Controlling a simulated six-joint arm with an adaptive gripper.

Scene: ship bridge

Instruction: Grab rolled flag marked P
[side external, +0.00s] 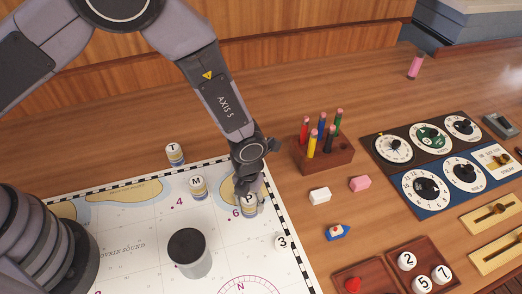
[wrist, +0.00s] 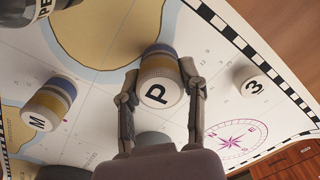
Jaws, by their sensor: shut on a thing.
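The rolled flag marked P (wrist: 157,88) has a white top with a black letter and blue and tan bands. It stands on the chart near the number 6, and also shows in the side view (side external: 249,208), partly covered by my gripper. My gripper (wrist: 160,88) is shut on it, with one finger on each side; it also shows in the side view (side external: 249,193). The flag marked M (side external: 197,187) stands to its left, and the flag marked T (side external: 175,154) is farther back at the chart's edge.
A dark-topped cup (side external: 190,255) stands on the chart (side external: 130,225) in front. A marker numbered 3 (side external: 282,242) is close on the right.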

